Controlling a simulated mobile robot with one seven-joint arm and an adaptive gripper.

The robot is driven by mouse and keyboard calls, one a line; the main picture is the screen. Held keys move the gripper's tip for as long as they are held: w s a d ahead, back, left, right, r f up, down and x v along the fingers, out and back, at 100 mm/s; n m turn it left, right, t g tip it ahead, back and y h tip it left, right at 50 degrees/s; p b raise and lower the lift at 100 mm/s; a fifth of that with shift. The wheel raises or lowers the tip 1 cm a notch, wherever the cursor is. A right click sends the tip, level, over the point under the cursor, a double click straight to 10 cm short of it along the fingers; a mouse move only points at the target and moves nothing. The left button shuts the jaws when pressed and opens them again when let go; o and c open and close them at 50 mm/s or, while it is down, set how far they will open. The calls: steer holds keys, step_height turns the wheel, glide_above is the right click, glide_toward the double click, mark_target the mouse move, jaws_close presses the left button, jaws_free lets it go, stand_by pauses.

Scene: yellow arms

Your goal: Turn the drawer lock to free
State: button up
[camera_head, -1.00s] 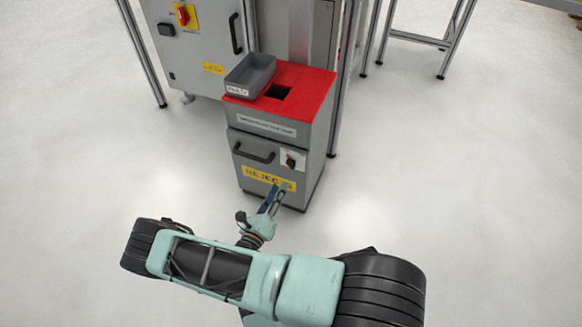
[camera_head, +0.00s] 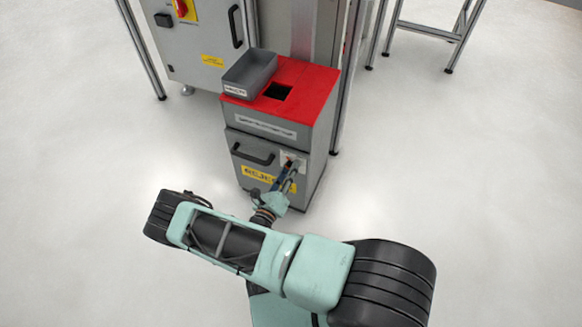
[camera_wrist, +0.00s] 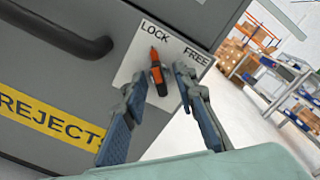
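The drawer lock is a small black knob with an orange pointer (camera_wrist: 155,62) on a white plate (camera_wrist: 133,68) marked LOCK and FREE. In the wrist view the pointer is turned toward the LOCK word, away from FREE. The plate sits on the front of the grey drawer (camera_head: 243,172), right of its black handle (camera_head: 252,155). My gripper (camera_wrist: 160,82) is open, with one fingertip on each side of the knob. I cannot tell whether either finger touches it. In the head view my gripper (camera_head: 288,174) partly covers the lock.
A yellow reject label (camera_wrist: 45,122) is below the handle. The cabinet has a red top (camera_head: 312,85) with a grey tray (camera_head: 249,73) and a square opening. A larger grey cabinet (camera_head: 200,45) and metal posts stand behind. The floor around is clear.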

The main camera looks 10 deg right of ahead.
steer(key=shift+c, duration=0.4)
jaws_close()
steer(key=shift+m, duration=0.3)
steer(key=m+p, duration=0.4)
steer(key=m, duration=1.3)
steer(key=shift+a, duration=0.1)
steer(key=shift+m, duration=0.3)
